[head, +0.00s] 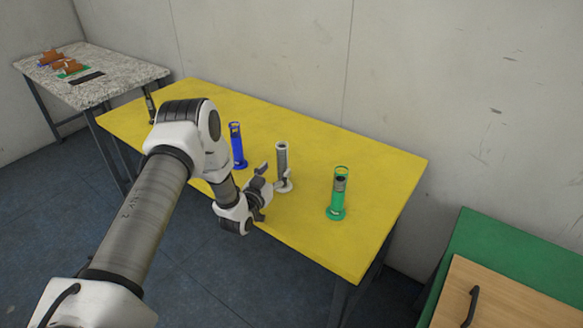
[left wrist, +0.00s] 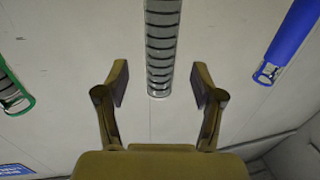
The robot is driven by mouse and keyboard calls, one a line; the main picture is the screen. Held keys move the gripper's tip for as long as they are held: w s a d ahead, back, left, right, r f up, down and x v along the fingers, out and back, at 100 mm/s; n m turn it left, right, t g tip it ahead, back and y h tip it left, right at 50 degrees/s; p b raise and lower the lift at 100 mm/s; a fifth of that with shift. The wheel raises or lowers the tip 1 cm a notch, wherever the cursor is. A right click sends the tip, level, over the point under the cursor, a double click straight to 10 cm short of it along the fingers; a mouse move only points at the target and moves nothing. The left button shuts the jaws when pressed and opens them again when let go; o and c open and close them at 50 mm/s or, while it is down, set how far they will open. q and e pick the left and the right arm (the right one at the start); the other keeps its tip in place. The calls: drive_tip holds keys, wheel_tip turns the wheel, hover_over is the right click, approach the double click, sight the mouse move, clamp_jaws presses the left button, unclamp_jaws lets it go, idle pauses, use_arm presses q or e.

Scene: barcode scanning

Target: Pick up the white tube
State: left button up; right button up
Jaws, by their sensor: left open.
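The white tube (head: 282,160) stands upright on the yellow table (head: 370,165), between a blue tube and a green tube. My left gripper (head: 273,178) is open beside the white tube, at its lower half. In the left wrist view the ringed body of the white tube (left wrist: 161,45) shows between and beyond the open fingers of my left gripper (left wrist: 160,72). Neither finger is seen shut on it. My right gripper does not show.
The blue tube (head: 238,150) stands to the left of the white one, and the green tube (head: 338,190) to the right. A speckled side table (head: 115,75) with small items is at the back left.

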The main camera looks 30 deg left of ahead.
sight(280, 163)
use_arm(q)
drive_tip(key=shift+w+a+r, duration=0.15)
drive_tip(key=shift+w+r, duration=0.2)
drive_tip(key=w, duration=0.5)
drive_tip(key=shift+w+a+f+p, duration=0.1)
drive_tip(key=shift+a+f+p, duration=0.05)
drive_tip(key=shift+f+p, duration=0.2)
drive_tip(key=shift+s+r, duration=0.15)
drive_tip(key=shift+s, duration=0.05)
drive_tip(key=shift+c, duration=0.4)
drive_tip(key=shift+a, duration=0.1)
drive_tip(key=c, duration=0.5)
clamp_jaws()
drive_tip(key=shift+r, duration=0.1)
